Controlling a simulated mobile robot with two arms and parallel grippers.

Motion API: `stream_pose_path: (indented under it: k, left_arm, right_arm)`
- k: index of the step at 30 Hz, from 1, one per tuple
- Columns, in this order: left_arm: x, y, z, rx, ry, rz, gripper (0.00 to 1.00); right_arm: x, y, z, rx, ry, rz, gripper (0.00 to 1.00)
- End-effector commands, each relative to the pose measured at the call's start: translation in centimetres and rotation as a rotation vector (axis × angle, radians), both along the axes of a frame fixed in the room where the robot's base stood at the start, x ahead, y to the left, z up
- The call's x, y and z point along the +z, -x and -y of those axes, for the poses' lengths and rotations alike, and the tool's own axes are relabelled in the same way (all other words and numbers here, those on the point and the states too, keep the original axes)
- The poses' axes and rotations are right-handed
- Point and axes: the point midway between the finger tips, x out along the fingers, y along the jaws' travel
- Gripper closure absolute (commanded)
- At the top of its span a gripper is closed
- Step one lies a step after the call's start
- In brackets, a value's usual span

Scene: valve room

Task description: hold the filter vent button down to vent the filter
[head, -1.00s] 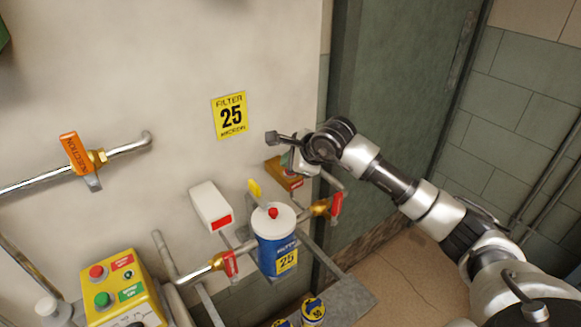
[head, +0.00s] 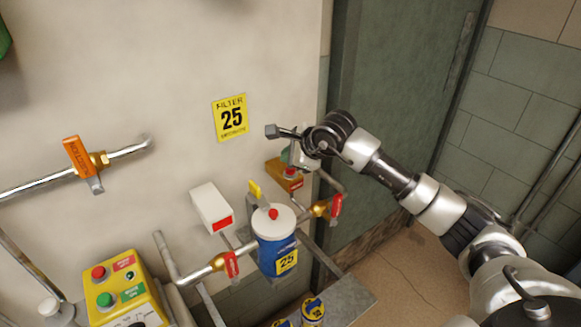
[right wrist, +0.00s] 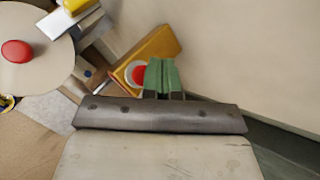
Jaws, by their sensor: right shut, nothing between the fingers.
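A blue filter housing (head: 277,254) with a white cap carries a red button (head: 273,213) on top; this red button also shows in the right wrist view (right wrist: 16,51). A second red button (head: 290,173) sits on an orange-yellow box (head: 284,178) by the wall; I cannot read its label. My right gripper (head: 286,156) is shut and empty, close above that box. In the right wrist view its green fingers (right wrist: 158,77) overlap the right side of the box's red button (right wrist: 138,74). I cannot tell whether they touch it. My left gripper is not in view.
Pipes with red-handled valves (head: 231,264) flank the filter. A white box (head: 211,207) is on the wall, below left of the yellow filter sign (head: 230,117). A yellow control box (head: 122,288) stands lower left. A green door (head: 400,90) is behind my right arm.

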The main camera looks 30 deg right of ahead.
Motion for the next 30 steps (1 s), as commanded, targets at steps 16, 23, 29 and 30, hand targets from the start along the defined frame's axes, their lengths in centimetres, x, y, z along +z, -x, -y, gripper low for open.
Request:
stream_pose_path:
  k: [16, 23, 29, 30]
  left_arm:
    - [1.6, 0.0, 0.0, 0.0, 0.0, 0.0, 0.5]
    - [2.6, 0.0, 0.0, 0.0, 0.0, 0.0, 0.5]
    - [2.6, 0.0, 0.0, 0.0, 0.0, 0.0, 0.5]
    - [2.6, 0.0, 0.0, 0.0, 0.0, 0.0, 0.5]
  right_arm:
    - [2.9, 0.0, 0.0, 0.001, -0.001, 0.002, 1.0]
    - [5.0, 0.0, 0.0, -0.001, 0.0, 0.002, 1.0]
    - [5.0, 0.0, 0.0, 0.001, -0.001, 0.001, 1.0]
    - [5.0, 0.0, 0.0, 0.001, -0.001, 0.001, 1.0]
